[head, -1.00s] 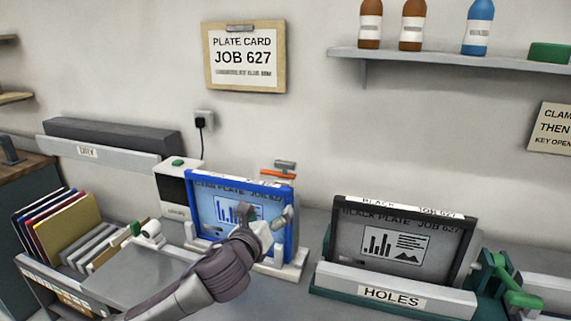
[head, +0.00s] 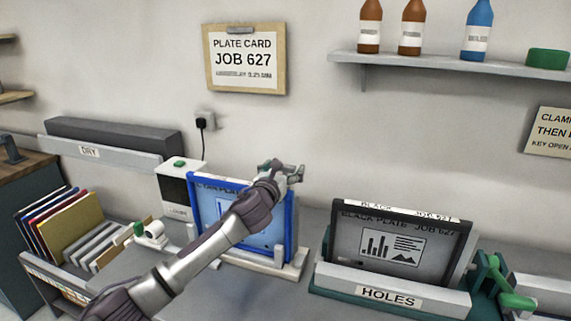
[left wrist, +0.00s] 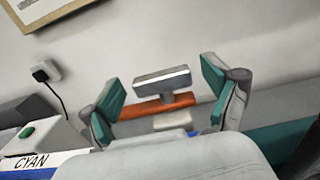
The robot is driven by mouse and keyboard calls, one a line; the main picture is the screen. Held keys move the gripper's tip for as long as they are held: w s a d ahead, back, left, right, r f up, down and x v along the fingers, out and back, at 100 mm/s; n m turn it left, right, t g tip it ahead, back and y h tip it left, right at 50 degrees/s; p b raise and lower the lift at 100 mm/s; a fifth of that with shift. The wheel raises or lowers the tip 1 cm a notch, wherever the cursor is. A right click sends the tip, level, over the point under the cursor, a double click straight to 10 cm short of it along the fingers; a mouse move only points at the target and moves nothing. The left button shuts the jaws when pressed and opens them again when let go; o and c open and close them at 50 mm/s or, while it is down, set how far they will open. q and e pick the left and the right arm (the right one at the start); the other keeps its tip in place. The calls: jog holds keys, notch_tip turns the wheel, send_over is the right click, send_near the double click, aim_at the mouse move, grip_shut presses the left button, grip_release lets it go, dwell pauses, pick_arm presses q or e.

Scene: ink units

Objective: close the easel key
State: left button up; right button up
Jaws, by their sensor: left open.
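The easel key shows in the left wrist view as a grey crossbar (left wrist: 163,80) on a short stem above an orange bar (left wrist: 150,109). My left gripper (head: 284,172) is at the top right of the blue-framed cyan plate (head: 236,253) and hides the key in the head view. In the left wrist view the open green-padded fingers (left wrist: 160,90) lie to either side of the crossbar, with gaps on both sides. The cyan plate stands on the pale easel (head: 287,268). My right gripper is not in view.
A black-framed plate (head: 350,238) stands in the holder marked HOLES (head: 390,299) to the right, with a green clamp (head: 505,285) beside it. A white box with a green button (head: 178,178) stands left of the easel.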

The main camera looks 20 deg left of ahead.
pick_arm(q)
jog(key=shift+w, duration=0.65)
grip_shut()
